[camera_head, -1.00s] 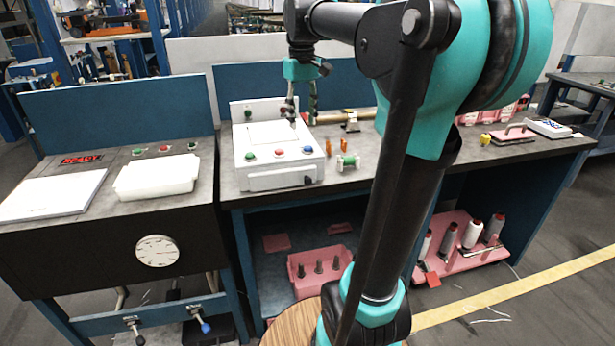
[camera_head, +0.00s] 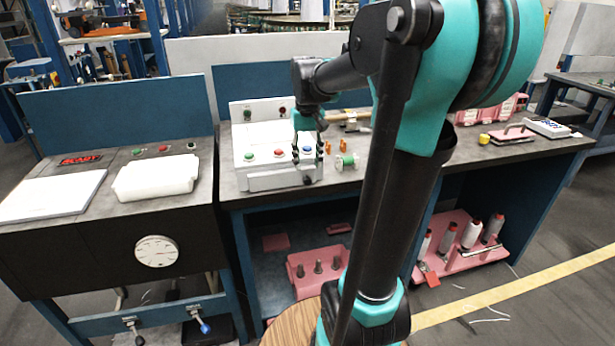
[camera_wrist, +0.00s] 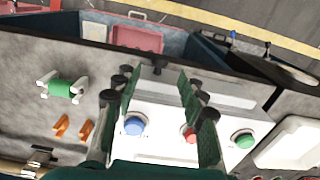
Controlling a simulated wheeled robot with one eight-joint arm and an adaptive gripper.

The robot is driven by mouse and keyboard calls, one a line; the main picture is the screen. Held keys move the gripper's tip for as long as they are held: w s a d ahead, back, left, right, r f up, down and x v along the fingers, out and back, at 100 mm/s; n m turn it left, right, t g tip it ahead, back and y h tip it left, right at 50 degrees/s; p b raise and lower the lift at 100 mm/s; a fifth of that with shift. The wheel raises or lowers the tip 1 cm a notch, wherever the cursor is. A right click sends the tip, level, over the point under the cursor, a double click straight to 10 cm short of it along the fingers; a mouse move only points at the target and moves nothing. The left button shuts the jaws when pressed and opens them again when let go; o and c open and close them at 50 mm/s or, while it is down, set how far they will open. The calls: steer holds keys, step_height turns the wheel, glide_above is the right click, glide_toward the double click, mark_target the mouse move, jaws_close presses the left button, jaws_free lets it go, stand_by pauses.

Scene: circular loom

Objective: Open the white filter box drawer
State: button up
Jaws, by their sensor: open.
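The white filter box (camera_head: 259,160) stands on the middle bench, with green, red and blue buttons on its sloped top. Its drawer front (camera_head: 268,183) is the low front panel and appears closed. A small dark knob (camera_head: 307,181) sits at the right end of that front; it also shows in the wrist view (camera_wrist: 157,69). My gripper (camera_head: 308,158) is open and empty, pointing down over the box's front right corner, just above the knob. In the wrist view my gripper (camera_wrist: 157,82) has its fingers apart on either side of the knob. I cannot tell whether they touch the box.
A green spool (camera_head: 346,162) and orange clips (camera_head: 328,147) lie just right of the box. A white tray (camera_head: 155,178) is on the left bench. Pink holders stand on the shelf below. The space in front of the box is free.

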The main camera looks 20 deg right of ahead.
mark_target(307, 178)
step_height(307, 178, down, 6)
steer(key=shift+r, duration=0.1)
stand_by(0.4)
jaws_close()
